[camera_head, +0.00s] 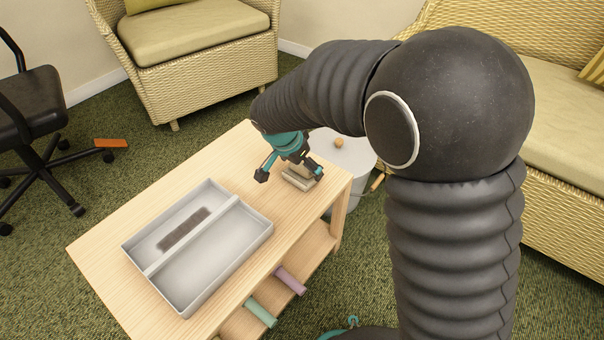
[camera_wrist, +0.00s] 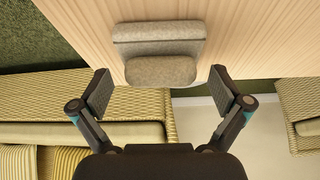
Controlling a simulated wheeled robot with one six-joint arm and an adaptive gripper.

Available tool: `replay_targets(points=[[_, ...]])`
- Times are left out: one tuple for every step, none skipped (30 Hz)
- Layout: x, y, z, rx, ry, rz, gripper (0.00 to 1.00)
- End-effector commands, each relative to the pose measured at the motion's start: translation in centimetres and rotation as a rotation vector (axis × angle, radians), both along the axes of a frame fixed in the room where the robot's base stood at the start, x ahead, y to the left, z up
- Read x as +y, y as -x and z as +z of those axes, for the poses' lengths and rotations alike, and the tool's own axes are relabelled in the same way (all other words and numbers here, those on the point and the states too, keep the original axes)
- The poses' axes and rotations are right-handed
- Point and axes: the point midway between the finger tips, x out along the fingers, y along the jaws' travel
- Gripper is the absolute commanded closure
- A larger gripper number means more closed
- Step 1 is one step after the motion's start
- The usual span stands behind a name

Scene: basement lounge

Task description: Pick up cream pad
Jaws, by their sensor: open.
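A cream-grey pad (camera_wrist: 161,70) with rounded ends shows in the wrist view, against a longer, similarly coloured piece (camera_wrist: 157,30). I cannot tell whether they are two separate things or one. In the head view the cream-grey pad (camera_head: 299,181) is at the right end of the wooden table (camera_head: 100,243), partly hidden by my gripper (camera_head: 290,174). My gripper also shows in the wrist view (camera_wrist: 160,90), open, with one finger to either side of the pad and nothing between them. I cannot tell exactly how high it is above the table.
A grey two-part tray (camera_head: 205,268) with a dark brown strip (camera_head: 184,229) in it takes up the table's left part. Purple (camera_head: 290,281) and teal (camera_head: 260,312) rolls lie on the shelf below. A white bucket (camera_head: 350,153) stands beyond the table's right end. Wicker seats (camera_head: 205,80) stand behind.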

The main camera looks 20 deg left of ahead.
Motion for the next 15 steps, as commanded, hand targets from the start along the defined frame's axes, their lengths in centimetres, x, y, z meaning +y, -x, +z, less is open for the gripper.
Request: replay_targets(points=[[0.01, 0.0, 0.06, 0.0, -0.001, 0.0, 0.0], [0.01, 0.0, 0.07, 0.0, -0.001, 0.0, 0.0], [0.03, 0.01, 0.08, 0.0, -0.001, 0.0, 0.0], [0.03, 0.01, 0.08, 0.0, -0.001, 0.0, 0.03], [0.03, 0.01, 0.08, 0.0, -0.001, 0.0, 0.1], [0.03, 0.01, 0.09, 0.0, -0.001, 0.0, 0.2], [0.03, 0.01, 0.09, 0.0, -0.001, 0.0, 0.28], [0.03, 0.02, 0.1, 0.0, -0.001, 0.0, 0.35], [0.03, 0.02, 0.1, 0.0, -0.001, 0.0, 0.45], [0.03, 0.02, 0.1, 0.0, -0.001, 0.0, 0.53], [0.02, 0.02, 0.09, 0.0, 0.0, 0.0, 0.6], [0.02, 0.02, 0.09, 0.0, 0.0, 0.0, 0.62], [0.02, 0.02, 0.09, 0.0, 0.0, 0.0, 0.62], [0.02, 0.02, 0.09, 0.0, -0.001, 0.0, 0.62], [0.02, 0.02, 0.09, 0.0, 0.0, 0.0, 0.62]])
